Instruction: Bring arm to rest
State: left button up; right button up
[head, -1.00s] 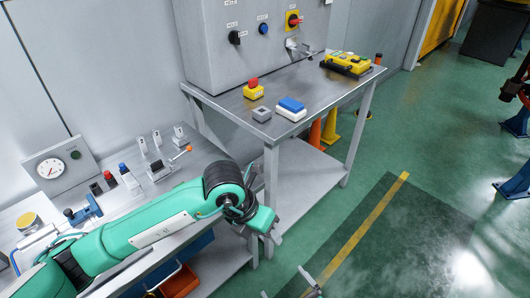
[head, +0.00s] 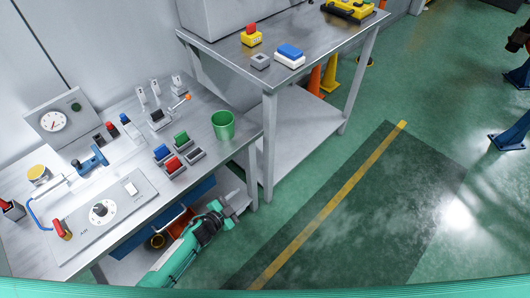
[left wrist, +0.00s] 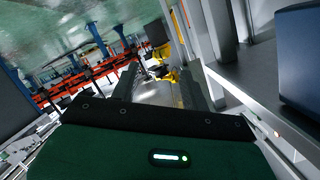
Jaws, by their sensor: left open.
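My left arm, green and black, comes in from the bottom of the head view. My left gripper (head: 230,209) hangs low in front of the lower table, below its top and near the table leg. It is empty. In the left wrist view the two dark fingers of the left gripper (left wrist: 160,92) stand wide apart with nothing between them. My right gripper does not show.
The lower table (head: 226,154) carries a green cup (head: 223,125), switches and a dial panel (head: 102,208). A higher table (head: 312,45) stands behind it. An orange bin (head: 181,222) sits below, close to my arm. Green floor (head: 350,215) to the right is clear.

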pick_arm(q)
jog(key=s+a+f+n+g+y, duration=0.2)
jog(key=s+a+f+n+y, duration=0.3)
jog(key=s+f, duration=0.6)
jog(key=s+a+f+n+g+y, duration=0.2)
jog(key=s+a+f+n+y, duration=0.1)
jog(key=s+a+f, duration=0.65)
jog(key=s+a+f+n+g, duration=0.1)
jog(key=s+f+n+g, duration=0.1)
jog(key=s, duration=1.1)
jog(key=s+a+f+n+g+y+p, duration=0.1)
jog(key=s+f+g, duration=0.3)
jog(key=s, duration=1)
notch_tip(320, 180, down, 2)
jog(key=shift+a+f+n+g+y, duration=0.2)
jog(key=shift+f+n+g+y, duration=0.15)
jog(key=shift+n, duration=0.25)
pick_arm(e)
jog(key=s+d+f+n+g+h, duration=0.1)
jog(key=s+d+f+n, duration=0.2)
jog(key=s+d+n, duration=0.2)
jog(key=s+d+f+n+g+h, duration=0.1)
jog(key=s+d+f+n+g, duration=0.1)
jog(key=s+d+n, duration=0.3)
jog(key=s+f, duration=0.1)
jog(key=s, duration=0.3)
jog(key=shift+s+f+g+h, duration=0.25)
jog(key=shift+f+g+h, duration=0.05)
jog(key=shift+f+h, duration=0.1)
